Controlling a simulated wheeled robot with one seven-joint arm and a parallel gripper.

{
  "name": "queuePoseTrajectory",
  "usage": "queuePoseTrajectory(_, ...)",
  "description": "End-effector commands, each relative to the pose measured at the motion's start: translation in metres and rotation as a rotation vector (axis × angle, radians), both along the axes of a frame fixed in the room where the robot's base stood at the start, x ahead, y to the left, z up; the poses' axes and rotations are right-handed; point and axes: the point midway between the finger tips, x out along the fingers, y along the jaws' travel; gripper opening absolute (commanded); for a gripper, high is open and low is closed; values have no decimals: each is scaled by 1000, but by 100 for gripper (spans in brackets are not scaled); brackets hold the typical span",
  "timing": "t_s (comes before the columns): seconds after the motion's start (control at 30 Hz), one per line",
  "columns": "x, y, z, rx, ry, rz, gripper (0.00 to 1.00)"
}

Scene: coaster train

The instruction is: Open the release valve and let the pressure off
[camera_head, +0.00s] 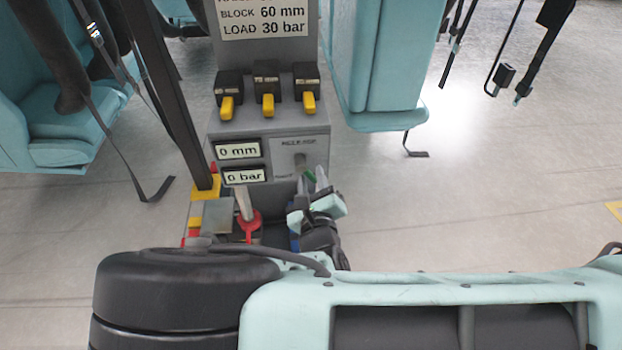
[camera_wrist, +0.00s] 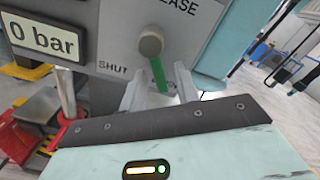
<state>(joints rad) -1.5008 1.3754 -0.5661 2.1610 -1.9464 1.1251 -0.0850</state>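The release valve on the grey panel shows in the wrist view as a round grey knob (camera_wrist: 151,42) with a green lever (camera_wrist: 159,74) pointing down. The word SHUT is printed to its left; a label farther right is mostly hidden behind a finger. My gripper (camera_wrist: 157,78) is open, with one finger on each side of the lever; I cannot tell whether either touches it. In the head view my gripper (camera_head: 314,178) is at the lower right of the panel, partly covering the valve. The pressure display (camera_wrist: 43,37) reads 0 bar; it also shows in the head view (camera_head: 245,176).
Several black switches with yellow levers (camera_head: 267,104) stand above the displays. A dark post (camera_head: 163,90) rises at the left of the console. Teal seats (camera_head: 378,75) flank it, with hanging straps. Open floor lies right.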

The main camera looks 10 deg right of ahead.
Motion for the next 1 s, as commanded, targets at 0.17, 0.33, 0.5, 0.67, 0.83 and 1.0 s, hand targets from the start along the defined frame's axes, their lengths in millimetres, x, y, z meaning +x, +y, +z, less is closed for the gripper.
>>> queuePoseTrajectory(0.17,0,0,0,0,0,0,0)
queuePoseTrajectory(0.33,0,0,2,-13,0,0,0)
queuePoseTrajectory(0.5,0,-3,9,-95,3,0,0)
queuePoseTrajectory(0.67,0,-5,9,-182,7,1,0)
queuePoseTrajectory(0.83,-1,-6,7,-223,7,1,0)
queuePoseTrajectory(1.0,-1,-6,6,-226,7,1,0)
